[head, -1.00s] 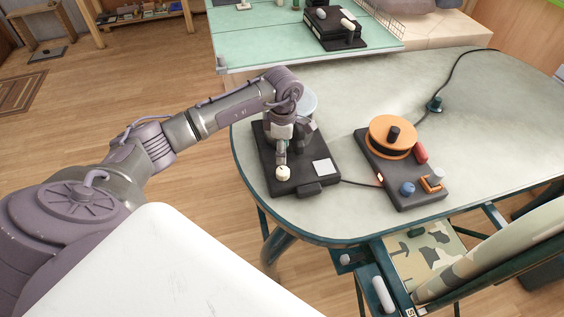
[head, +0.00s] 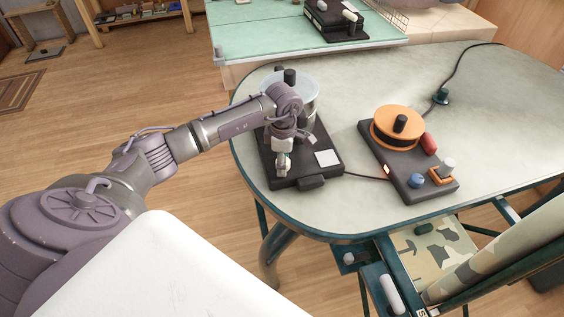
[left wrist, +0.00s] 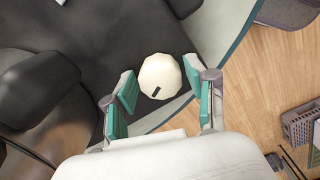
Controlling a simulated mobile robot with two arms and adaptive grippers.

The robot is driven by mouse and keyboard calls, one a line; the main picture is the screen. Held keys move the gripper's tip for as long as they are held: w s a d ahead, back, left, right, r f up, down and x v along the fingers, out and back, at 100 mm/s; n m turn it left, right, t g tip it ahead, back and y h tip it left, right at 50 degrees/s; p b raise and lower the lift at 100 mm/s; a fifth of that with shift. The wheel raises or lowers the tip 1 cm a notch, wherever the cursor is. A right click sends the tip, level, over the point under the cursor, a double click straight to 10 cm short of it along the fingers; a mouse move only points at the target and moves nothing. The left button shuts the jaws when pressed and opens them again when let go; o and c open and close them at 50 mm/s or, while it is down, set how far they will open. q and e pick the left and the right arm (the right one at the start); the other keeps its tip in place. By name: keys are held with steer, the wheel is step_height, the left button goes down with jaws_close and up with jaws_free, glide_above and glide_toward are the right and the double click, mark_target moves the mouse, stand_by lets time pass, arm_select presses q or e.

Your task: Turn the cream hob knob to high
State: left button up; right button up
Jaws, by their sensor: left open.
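The cream knob (left wrist: 160,74) is round, with a short dark mark on its face near the lower edge in the left wrist view. It sits on the dark hob (head: 295,182), near the front left corner. My left gripper (head: 283,168) points down over that corner and covers most or all of the knob in the head view. In the left wrist view my left gripper (left wrist: 160,92) is open, with one teal finger pad on each side of the knob. A gap shows at the left pad; contact at the right pad is hard to judge. My right gripper is out of view.
A steel pot (head: 304,92) stands behind my left wrist. A white square (head: 327,158) lies on the hob, right of my gripper. A second dark unit with an orange disc (head: 385,138) and a blue knob (head: 417,180) stands to the right.

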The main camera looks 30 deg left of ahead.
arm_select(q)
jaws_close()
steer(key=m+b, duration=0.2)
steer(key=m, duration=0.1)
steer(key=m+b, duration=0.1)
steer(key=shift+f+m+b, duration=0.25)
steer(key=shift+m+b, duration=0.05)
steer(key=shift+m, duration=0.1)
steer(key=shift+r+m+b, duration=0.15)
steer(key=shift+m+b, duration=0.35)
steer(key=shift+m, duration=0.7)
steer(key=shift+r, duration=0.1)
